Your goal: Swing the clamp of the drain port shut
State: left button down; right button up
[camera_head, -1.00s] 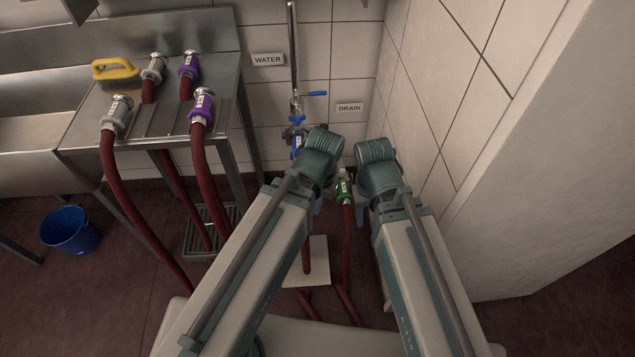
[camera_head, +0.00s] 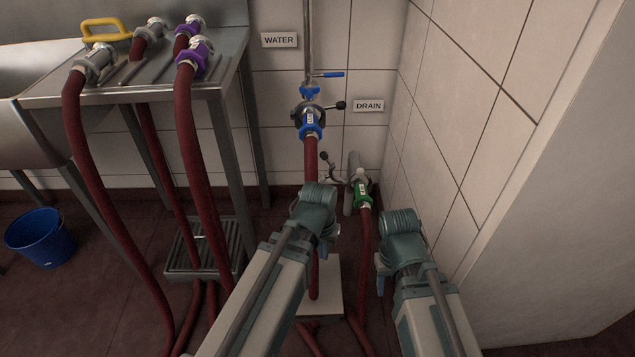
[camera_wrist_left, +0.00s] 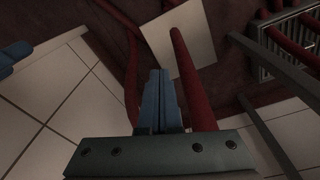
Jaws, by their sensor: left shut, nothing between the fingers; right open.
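The drain port (camera_head: 351,190) is a grey pipe end low on the wall, below the DRAIN sign (camera_head: 368,106). A green coupling (camera_head: 362,193) on a red hose (camera_head: 366,250) sits at its mouth. The clamp (camera_head: 334,174) stands out to the left of the port, with a black knob (camera_head: 324,157) at its end; it looks swung open.
The water port (camera_head: 305,112) with a blue coupling (camera_head: 311,124) and red hose is above and left of the drain. A pale plate (camera_head: 330,277) lies on the floor. A steel bench (camera_head: 130,92) with hoses stands left; the tiled wall (camera_head: 455,150) closes off the right.

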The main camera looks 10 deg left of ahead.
aim_at(331, 168)
pick_arm(q)
jog(key=w+d+f+n+t+h+b, duration=0.1)
jog(key=w+f+b, duration=0.2)
jog(key=f+b, duration=0.25)
jog(key=w+d+f+t+h+b, duration=0.1)
jog(key=w+f+t+b, duration=0.15)
jog(key=f+b, duration=0.3)
jog(key=w+d+r+n+t+h+b, duration=0.2)
jog(key=w+d+n+t+h+b, duration=0.15)
jog(key=w, duration=0.35)
jog(key=w+a+r+n+t+y, duration=0.3)
jog(key=w+r+n+t, duration=0.6)
jog(key=r, duration=0.4)
jog(key=s+a+n+g+y, duration=0.1)
jog(key=a+n+y, duration=0.9)
jog(key=a+n, duration=0.3)
jog(key=w+a+n, duration=0.1)
jog(key=w+a, duration=0.2)
jog(key=w, duration=0.6)
jog(key=shift+d+r+p, duration=0.2)
jog(key=shift+d+p, duration=0.05)
jog(key=shift+d, duration=0.75)
jog(key=shift+d+r+p, duration=0.15)
jog(key=shift+d+p, duration=0.05)
jog(key=shift+d, duration=0.8)
pick_arm(e)
notch_tip(331, 168, down, 16)
